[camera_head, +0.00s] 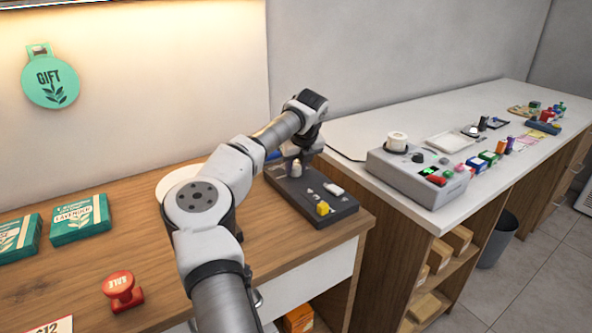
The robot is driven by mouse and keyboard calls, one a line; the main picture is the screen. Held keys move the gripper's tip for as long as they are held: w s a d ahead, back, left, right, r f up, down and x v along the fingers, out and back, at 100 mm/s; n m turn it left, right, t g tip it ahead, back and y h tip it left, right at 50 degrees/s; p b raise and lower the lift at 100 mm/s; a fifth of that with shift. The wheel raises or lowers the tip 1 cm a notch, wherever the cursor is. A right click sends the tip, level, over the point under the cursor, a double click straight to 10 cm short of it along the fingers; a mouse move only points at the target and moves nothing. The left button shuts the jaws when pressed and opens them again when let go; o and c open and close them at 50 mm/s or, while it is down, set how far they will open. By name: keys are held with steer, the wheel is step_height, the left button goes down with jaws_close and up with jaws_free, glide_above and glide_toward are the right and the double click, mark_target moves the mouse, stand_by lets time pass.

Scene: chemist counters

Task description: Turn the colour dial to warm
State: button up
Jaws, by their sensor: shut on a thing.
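A dark control panel (293,197) lies on the wooden counter near its right end. It carries a small white upright piece (296,170), a white lever-like piece (333,188) and a yellow knob (322,208). My gripper (297,156) points down at the far end of this panel, just behind the white upright piece. It is shut on a small control there, which I take for the colour dial. My fingers and wrist hide that dial, so its marks and setting cannot be read.
A grey console (405,178) with coloured buttons stands on the white counter to the right. A red stamp (121,290) and green lavender boxes (80,219) are on the wooden counter at left. A lit strip (130,8) glows warm above. A green gift tag (50,80) hangs on the wall.

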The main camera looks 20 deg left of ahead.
steer(key=shift+n, duration=0.5)
steer(key=o, duration=1)
steer(key=shift+c, duration=0.2)
steer(key=b+v, duration=0.2)
steer(key=v, duration=1.2)
steer(key=shift+d, duration=0.15)
steer(key=shift+w+f, duration=0.1)
